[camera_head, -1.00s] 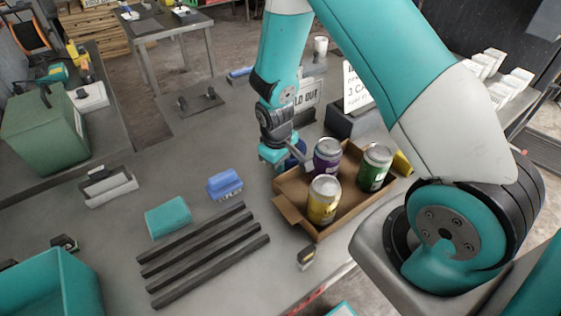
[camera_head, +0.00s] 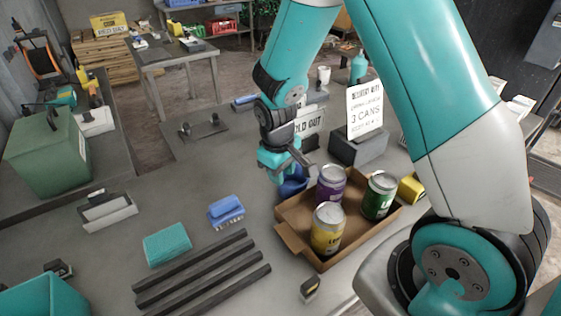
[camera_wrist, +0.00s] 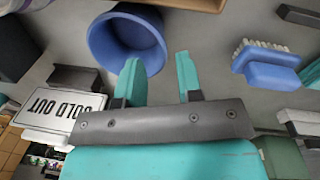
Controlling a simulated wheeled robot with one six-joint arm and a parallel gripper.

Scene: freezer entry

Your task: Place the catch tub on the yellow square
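A round blue tub (camera_wrist: 127,40), open at the top, stands on the grey counter close by my gripper in the wrist view. In the head view only part of the blue tub (camera_head: 293,186) shows, beside the cardboard tray and partly behind my gripper (camera_head: 285,172). In the wrist view my gripper (camera_wrist: 160,75) has its two teal fingers apart with nothing between them. The tub lies ahead of the left finger, and I cannot tell whether they touch. No yellow square is visible in these frames. A teal bin (camera_head: 45,298) is at the lower left.
A cardboard tray (camera_head: 292,243) holds a purple, a green and a yellow can. A SOLD OUT sign (camera_head: 309,128) and a delivery note (camera_head: 365,110) stand behind. A blue brush (camera_head: 226,211), teal sponge (camera_head: 167,245) and dark bars (camera_head: 205,275) lie on the counter.

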